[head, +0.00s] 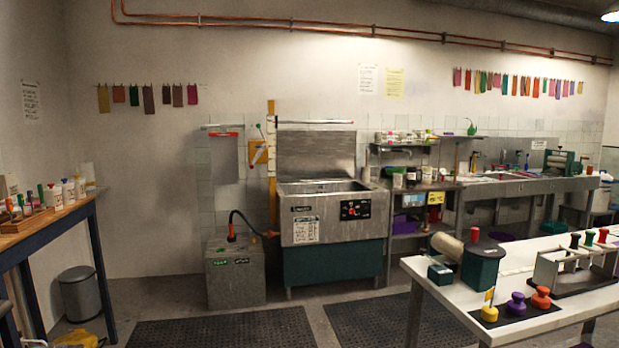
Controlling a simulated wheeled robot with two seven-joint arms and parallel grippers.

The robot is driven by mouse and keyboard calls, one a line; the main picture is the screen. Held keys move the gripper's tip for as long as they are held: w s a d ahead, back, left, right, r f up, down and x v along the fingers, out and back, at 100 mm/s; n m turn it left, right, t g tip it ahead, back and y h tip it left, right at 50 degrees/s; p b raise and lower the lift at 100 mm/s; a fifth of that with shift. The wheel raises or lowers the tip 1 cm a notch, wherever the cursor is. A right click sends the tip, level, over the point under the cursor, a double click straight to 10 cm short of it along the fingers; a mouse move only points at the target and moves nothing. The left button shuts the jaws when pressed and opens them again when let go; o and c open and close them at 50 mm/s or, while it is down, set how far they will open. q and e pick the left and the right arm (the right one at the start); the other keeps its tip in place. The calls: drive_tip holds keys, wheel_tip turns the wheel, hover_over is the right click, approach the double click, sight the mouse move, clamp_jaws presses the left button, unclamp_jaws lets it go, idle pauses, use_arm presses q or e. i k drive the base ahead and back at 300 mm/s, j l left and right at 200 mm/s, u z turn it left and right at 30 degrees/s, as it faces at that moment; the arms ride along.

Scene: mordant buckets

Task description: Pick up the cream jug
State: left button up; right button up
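I cannot make out a cream jug for certain. Small pale containers (68,192) with coloured tops stand on the blue-legged bench at the left; they are too small to tell whether one is a jug. A pale cylinder (447,246) lies at the near left part of the white table, against a dark green block, and looks more like a roll than a jug. Neither of my grippers is in view.
A steel vat (335,208) stands at the back wall with a grey box (235,275) beside it. Dark mats (225,330) lie on the floor. The white table (535,262) fills the right front. A grey bin (80,293) stands near the blue-legged bench (50,228).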

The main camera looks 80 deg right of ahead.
sight(427, 179)
drive_tip(key=z, duration=3.45)
drive_tip(key=i+u, duration=0.35)
drive_tip(key=i, duration=0.25)
drive_tip(key=i+u, duration=0.3)
drive_tip(key=i, duration=0.35)
drive_tip(key=i+u, duration=0.35)
drive_tip(key=i, duration=1.9)
drive_tip(key=i+l+z, duration=0.1)
drive_tip(key=i+z, duration=0.75)
drive_tip(key=i, duration=0.15)
drive_tip(key=i+j+z, duration=0.4)
drive_tip(key=i+l+z, duration=0.3)
drive_tip(key=i, duration=0.2)
drive_tip(key=i+z, duration=0.3)
drive_tip(key=i, duration=0.2)
drive_tip(key=i+l+u, duration=0.3)
drive_tip(key=i+l, duration=0.15)
drive_tip(key=l, duration=0.2)
drive_tip(key=i+l+u, duration=0.3)
drive_tip(key=l, duration=0.45)
drive_tip(key=i+l+u, duration=0.15)
drive_tip(key=i+l, duration=0.15)
drive_tip(key=i+l+u, duration=0.15)
drive_tip(key=l, duration=0.35)
